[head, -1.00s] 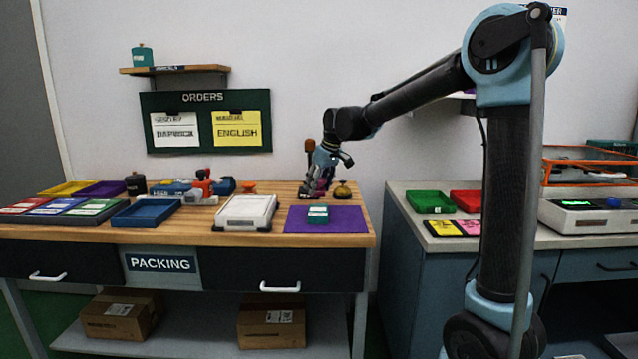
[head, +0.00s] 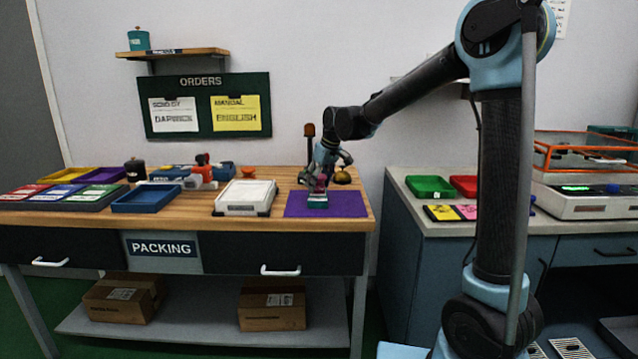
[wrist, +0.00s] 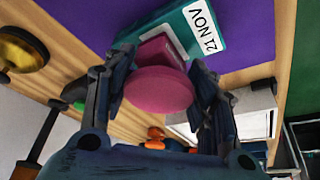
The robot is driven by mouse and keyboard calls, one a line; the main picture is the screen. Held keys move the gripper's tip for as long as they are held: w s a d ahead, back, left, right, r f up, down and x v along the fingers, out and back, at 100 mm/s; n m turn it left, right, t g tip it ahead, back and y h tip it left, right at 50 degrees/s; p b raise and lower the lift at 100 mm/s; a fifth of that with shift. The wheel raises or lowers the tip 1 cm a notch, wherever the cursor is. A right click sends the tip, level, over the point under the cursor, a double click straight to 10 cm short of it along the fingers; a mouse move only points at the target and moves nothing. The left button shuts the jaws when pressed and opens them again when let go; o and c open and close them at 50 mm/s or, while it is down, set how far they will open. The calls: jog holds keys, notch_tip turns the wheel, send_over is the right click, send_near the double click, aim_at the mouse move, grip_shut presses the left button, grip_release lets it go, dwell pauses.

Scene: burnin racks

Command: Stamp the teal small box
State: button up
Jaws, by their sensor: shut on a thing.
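The teal small box (head: 317,203) lies on the purple mat (head: 345,207) at the right of the packing table. In the wrist view the box (wrist: 172,28) shows a white label reading "21 NOV". My gripper (head: 319,182) is directly over the box, pointing down. In the wrist view my gripper (wrist: 160,78) is shut on a magenta stamp (wrist: 158,90) with a round knob and a block below it. The stamp's block is at the box's top, beside the label. I cannot tell whether it touches, and its underside is hidden.
A brass bell (head: 351,177) and a post with a brown top (head: 309,131) stand just behind the mat. A white tray (head: 246,197) is to its left, then a blue tray (head: 146,199). The right counter (head: 405,199) is separate, across a gap.

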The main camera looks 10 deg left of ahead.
jog(key=shift+f, duration=0.45)
dwell(1.3)
jog(key=shift+r, duration=3.5)
